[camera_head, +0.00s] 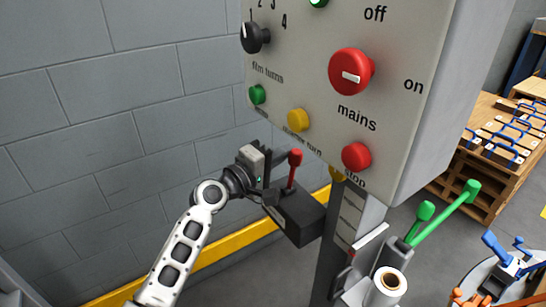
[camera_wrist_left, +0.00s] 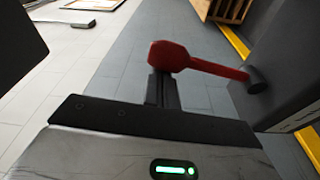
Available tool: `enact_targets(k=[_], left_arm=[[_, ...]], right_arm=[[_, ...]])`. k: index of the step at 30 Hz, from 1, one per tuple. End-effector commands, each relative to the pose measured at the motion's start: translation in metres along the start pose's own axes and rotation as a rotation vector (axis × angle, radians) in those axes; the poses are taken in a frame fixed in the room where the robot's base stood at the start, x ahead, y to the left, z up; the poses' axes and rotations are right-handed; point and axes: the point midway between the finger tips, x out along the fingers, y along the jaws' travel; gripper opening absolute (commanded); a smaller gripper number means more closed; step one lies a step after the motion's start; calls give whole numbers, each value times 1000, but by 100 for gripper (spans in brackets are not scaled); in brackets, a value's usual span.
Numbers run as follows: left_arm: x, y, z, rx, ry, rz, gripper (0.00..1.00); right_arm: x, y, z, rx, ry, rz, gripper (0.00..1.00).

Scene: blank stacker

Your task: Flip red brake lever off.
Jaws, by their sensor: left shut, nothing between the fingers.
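The red brake lever (camera_head: 293,171) stands up from a dark box (camera_head: 300,217) on the side of the machine column, with its rounded knob on top. In the left wrist view the lever (camera_wrist_left: 215,68) runs from the dark box at the right to its knob, just beyond my fingertips. My left gripper (camera_head: 281,160) is shut and empty, close beside the knob. In the left wrist view the shut fingers (camera_wrist_left: 163,88) overlap the knob's lower edge; I cannot tell whether they touch it. My right gripper is not in view.
The control panel (camera_head: 310,85) hangs above my left gripper, with a red mains knob (camera_head: 350,73) and a red stop button (camera_head: 356,156). Green levers (camera_head: 445,212) and a white roll (camera_head: 388,284) are at the right. A grey wall (camera_head: 130,120) is behind.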

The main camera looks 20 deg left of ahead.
Motion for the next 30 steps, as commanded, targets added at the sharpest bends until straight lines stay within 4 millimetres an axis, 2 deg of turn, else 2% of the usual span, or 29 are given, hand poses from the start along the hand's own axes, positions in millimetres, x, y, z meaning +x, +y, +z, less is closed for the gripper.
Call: enact_targets(k=[6,12,30], left_arm=[[-3,-2,18,148,-3,25,0],[-5,-1,27,235,-2,41,0],[-6,0,34,284,-5,49,0]], right_arm=[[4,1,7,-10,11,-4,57],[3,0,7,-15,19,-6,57],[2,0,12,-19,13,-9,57]])
